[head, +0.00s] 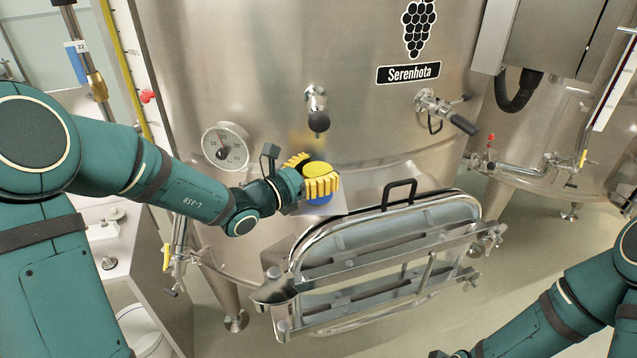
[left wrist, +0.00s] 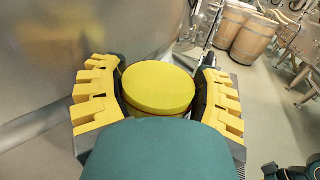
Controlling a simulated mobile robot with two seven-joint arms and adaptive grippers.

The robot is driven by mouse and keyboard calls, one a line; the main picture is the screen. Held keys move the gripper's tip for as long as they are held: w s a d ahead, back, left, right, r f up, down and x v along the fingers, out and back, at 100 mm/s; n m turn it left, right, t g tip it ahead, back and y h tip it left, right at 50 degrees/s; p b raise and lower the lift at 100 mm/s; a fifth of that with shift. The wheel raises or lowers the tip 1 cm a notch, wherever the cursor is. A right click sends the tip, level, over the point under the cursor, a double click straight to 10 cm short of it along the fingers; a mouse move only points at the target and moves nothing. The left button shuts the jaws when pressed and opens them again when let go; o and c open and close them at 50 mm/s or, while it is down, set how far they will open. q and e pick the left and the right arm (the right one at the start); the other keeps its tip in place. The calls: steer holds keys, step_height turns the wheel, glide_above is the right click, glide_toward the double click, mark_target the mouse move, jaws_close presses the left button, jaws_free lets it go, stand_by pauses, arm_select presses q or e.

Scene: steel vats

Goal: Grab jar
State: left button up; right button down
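The jar (head: 316,169) has a round yellow lid and a blue body. It stands upright on a small shiny metal ledge in front of the large vat. My left gripper (head: 311,174) has one yellow ridged finger on each side of the jar. In the left wrist view the lid (left wrist: 158,88) fills the space between the two fingers, and their dark inner pads lie close against its sides. The near finger hides part of the jar's body in the head view. My right arm shows at the lower right, but its gripper is out of frame.
The steel vat (head: 270,60) rises right behind the jar. A round gauge (head: 225,147), a tap (head: 317,108) and a valve handle (head: 463,124) stick out from it. An oval hatch with a black handle (head: 399,193) lies to the right. Wooden barrels (left wrist: 252,40) stand on the floor beyond.

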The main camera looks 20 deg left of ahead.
mark_target(319, 156)
arm_select(q)
steer(key=shift+r, duration=0.25)
steer(key=shift+c, duration=0.2)
steer(key=shift+r, duration=1.65)
steer(key=v, duration=1.7)
steer(key=shift+s+a+f, duration=0.15)
steer(key=shift+s+a, duration=0.05)
steer(key=shift+s, duration=0.1)
